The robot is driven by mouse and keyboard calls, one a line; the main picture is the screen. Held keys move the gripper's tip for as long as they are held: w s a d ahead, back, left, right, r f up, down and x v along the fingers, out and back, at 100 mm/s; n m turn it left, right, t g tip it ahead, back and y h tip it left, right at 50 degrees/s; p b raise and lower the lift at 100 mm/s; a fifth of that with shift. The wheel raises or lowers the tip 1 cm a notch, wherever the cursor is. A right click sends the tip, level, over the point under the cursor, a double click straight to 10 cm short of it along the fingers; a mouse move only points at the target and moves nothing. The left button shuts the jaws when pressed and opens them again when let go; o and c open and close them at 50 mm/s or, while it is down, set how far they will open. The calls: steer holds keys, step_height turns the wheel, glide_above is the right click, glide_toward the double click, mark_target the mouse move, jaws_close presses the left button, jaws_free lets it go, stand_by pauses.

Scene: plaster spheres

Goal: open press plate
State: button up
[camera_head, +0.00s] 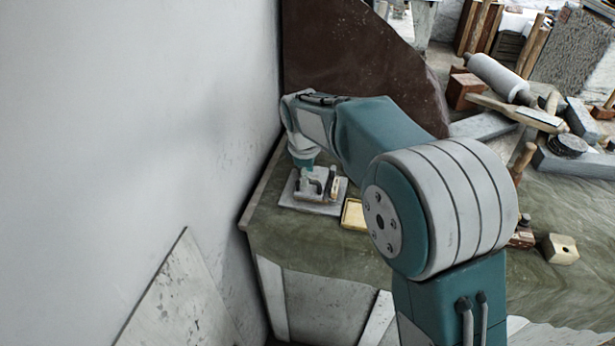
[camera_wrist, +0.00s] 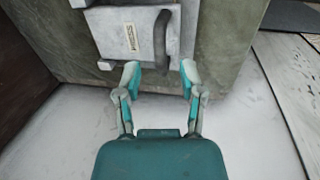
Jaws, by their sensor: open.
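The press (camera_head: 318,190) is a small grey device on a flat base, at the left end of the green stone-topped table in the head view. In the wrist view its grey plate (camera_wrist: 112,38) carries a small printed label, and a dark curved handle (camera_wrist: 162,40) stands at its right side. My gripper (camera_wrist: 158,73) is open and empty, its two fingertips apart just below the plate and handle in that picture. In the head view my gripper (camera_head: 304,166) is small, just above the press; its fingers are hard to make out. I cannot tell whether it touches the press.
A pale wall (camera_head: 140,130) stands close on the left. A dark brown slab (camera_head: 365,55) rises behind the press. A small yellow box (camera_head: 354,214) lies right of the press. A grey roller (camera_head: 496,77), a wooden block (camera_head: 561,248) and other clutter fill the right side.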

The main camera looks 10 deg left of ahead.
steer(key=shift+w+f, duration=0.15)
steer(key=shift+f, duration=0.7)
jaws_close()
steer(key=shift+d, duration=0.1)
